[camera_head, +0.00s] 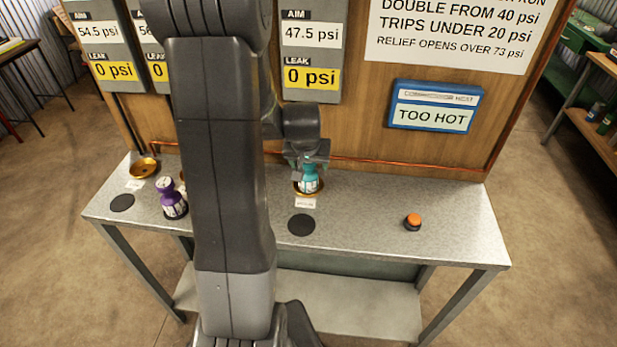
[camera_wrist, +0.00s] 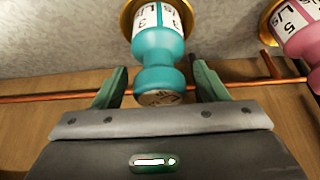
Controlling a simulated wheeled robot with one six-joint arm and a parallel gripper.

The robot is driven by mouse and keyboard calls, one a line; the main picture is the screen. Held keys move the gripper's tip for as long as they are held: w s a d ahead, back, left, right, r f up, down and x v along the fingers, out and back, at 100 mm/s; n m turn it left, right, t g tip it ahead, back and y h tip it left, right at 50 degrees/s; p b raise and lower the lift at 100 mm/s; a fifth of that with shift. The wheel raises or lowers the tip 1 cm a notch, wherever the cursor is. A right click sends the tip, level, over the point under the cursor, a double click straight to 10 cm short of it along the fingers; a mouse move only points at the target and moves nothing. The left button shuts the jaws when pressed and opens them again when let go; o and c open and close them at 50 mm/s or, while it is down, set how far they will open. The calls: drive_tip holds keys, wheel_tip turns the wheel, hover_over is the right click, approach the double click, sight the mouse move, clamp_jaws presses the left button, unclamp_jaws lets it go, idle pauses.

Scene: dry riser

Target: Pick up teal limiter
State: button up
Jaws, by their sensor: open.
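The teal limiter (camera_head: 309,179) stands upright in a brass cup (camera_head: 297,187) on the grey bench, with a white label on its body. It also shows in the wrist view (camera_wrist: 158,52), its narrow neck and round top towards me. My gripper (camera_head: 308,158) is above the limiter in the head view. In the wrist view my gripper (camera_wrist: 155,88) has its green fingers apart, one on each side of the limiter's top, with gaps visible. The lower body is partly cut off in the wrist view.
A purple limiter (camera_head: 171,198) stands on the bench at left, near an empty brass cup (camera_head: 145,168). A pink limiter (camera_wrist: 300,30) is right of the teal one in the wrist view. An orange button (camera_head: 413,220) sits at right. A copper pipe (camera_head: 400,166) runs along the panel.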

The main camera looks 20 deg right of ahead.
clamp_jaws()
idle(0.3)
drive_tip(key=shift+r, duration=0.1)
